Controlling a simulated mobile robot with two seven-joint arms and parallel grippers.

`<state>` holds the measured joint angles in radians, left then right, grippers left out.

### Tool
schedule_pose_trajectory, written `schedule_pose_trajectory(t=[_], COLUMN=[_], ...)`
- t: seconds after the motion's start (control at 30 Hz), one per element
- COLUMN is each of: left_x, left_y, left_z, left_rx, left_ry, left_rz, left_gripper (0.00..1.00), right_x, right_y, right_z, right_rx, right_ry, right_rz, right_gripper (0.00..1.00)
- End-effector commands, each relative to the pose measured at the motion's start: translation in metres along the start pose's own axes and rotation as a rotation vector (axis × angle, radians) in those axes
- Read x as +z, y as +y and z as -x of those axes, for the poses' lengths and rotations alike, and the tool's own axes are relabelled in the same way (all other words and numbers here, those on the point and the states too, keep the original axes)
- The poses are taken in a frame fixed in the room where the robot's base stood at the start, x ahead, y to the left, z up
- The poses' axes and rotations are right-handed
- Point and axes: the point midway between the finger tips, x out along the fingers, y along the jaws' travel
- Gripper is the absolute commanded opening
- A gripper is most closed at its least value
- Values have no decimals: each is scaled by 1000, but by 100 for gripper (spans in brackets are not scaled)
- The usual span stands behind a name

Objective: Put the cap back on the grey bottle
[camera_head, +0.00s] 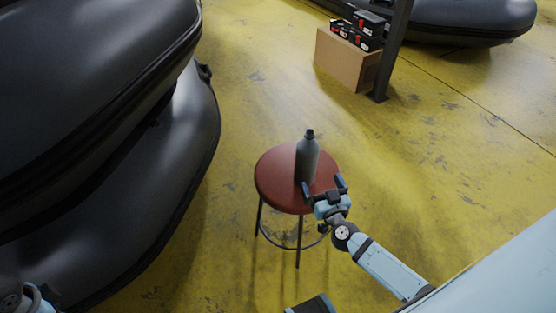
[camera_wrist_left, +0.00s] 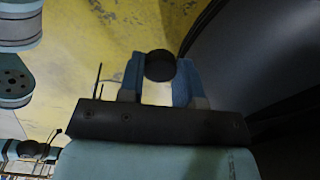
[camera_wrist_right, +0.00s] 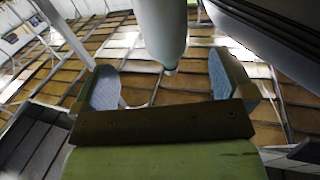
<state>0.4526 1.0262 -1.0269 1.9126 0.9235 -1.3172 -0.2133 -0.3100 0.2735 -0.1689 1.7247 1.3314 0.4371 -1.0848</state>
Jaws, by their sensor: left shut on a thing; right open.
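The grey bottle (camera_head: 307,160) stands upright on a round red stool (camera_head: 277,172). Its narrow neck is at the top and looks dark. My right gripper (camera_head: 324,187) is open at the near side of the bottle, low on its body. In the right wrist view the bottle (camera_wrist_right: 163,28) shows neck-down in the picture, beyond and between the two spread fingers (camera_wrist_right: 163,82). My left gripper (camera_wrist_left: 158,80) is shut on a round black cap (camera_wrist_left: 160,66), held at its fingertips. In the head view only part of my left arm shows, at the bottom left corner.
Large dark inflatable boats (camera_head: 90,110) are stacked on the left, and another boat (camera_head: 450,18) lies at the top right. A cardboard box (camera_head: 343,60) with black cases (camera_head: 360,30) stands by a dark post (camera_head: 392,50). The yellow floor around the stool is clear.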

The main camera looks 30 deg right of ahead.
Motion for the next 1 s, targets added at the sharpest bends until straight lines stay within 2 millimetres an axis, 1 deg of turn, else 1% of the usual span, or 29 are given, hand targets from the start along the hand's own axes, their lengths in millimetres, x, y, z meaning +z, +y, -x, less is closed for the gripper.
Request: schedule_pose_trajectory(t=[0.3, 0.4, 0.5, 0.8, 0.87, 1.0], left_x=[0, 0, 0, 0, 0, 0], left_y=[0, 0, 0, 0, 0, 0], left_z=[-16, -18, -19, -19, -22, -31], left_rx=[0, 0, 0, 0, 0, 0], left_ry=[0, 0, 0, 0, 0, 0], left_rz=[1, 1, 1, 1, 1, 1], left_gripper=[10, 10, 10, 10, 10, 10], right_x=[1, 0, -1, -1, -2, -5], right_y=[0, 0, 0, 0, -1, -4], right_z=[-52, -62, -66, -67, -72, -94], right_rx=[0, 0, 0, -1, -1, 0], right_ry=[4, 3, 1, 2, 3, 5], right_rz=[-1, 0, 0, 0, -1, -2], right_gripper=[100, 100, 100, 100, 100, 100])
